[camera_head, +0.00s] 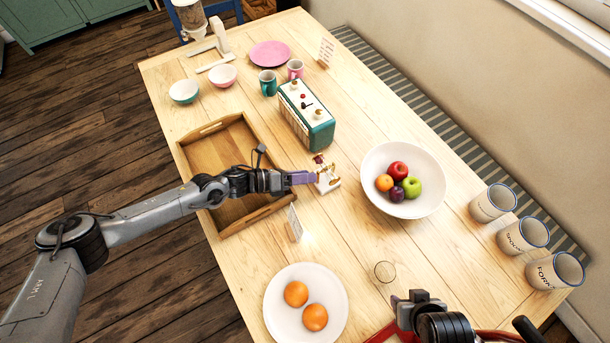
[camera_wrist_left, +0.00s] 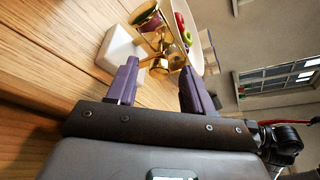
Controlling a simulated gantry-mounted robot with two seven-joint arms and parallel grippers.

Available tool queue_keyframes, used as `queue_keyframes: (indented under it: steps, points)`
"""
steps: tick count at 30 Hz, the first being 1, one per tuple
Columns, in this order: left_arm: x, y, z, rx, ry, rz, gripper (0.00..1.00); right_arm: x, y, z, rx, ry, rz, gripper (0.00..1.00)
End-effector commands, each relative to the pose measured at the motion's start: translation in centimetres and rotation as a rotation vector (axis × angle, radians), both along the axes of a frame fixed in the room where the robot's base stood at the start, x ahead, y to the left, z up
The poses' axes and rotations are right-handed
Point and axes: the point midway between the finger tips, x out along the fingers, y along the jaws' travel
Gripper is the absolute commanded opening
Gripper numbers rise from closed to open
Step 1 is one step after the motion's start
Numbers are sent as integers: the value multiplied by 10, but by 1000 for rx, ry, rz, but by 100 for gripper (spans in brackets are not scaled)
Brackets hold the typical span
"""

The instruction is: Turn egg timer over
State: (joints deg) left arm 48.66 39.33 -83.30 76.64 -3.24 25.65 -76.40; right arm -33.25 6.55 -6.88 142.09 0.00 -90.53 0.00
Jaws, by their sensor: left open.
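The egg timer (camera_head: 327,181) stands on the table near its middle, just past the tip of my left gripper. It has a white base and a gold frame with a dark red part on top. In the left wrist view the egg timer (camera_wrist_left: 121,46) lies ahead, beyond the fingertips. My left gripper (camera_head: 303,178) has purple fingers and comes in from the left. In the left wrist view the left gripper (camera_wrist_left: 160,75) is open with nothing held. My right gripper (camera_head: 415,310) is partly in view at the bottom right; its jaws cannot be made out.
A wooden tray (camera_head: 184,157) lies under my left arm. A teal box-shaped appliance (camera_head: 306,115) stands behind the timer. A white fruit bowl (camera_head: 425,202) is to the right. A small card (camera_head: 294,224) and a plate of oranges (camera_head: 276,318) are nearer the front.

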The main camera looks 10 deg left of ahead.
Motion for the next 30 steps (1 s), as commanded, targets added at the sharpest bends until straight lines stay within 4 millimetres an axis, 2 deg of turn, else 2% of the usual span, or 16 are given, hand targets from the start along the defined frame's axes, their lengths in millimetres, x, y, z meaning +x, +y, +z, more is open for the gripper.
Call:
queue_keyframes:
  steps: [12, 14, 22, 23, 30]
  points:
    - [3, -6, -2, 1, 0, 1, 52, 0, -1, -1, -5, 0, 4, 43]
    - [3, -6, -2, 1, 0, 1, 44, 0, -2, -1, -7, 0, 5, 43]
    - [3, -6, -2, 0, 0, 0, 2, 0, -2, -1, -9, 0, 6, 43]
    - [3, -6, -2, 0, 0, 0, 0, 0, -2, -1, -9, 0, 6, 43]
    - [2, -6, -1, 12, -13, 1, 0, 0, -2, 0, -8, 0, 5, 43]
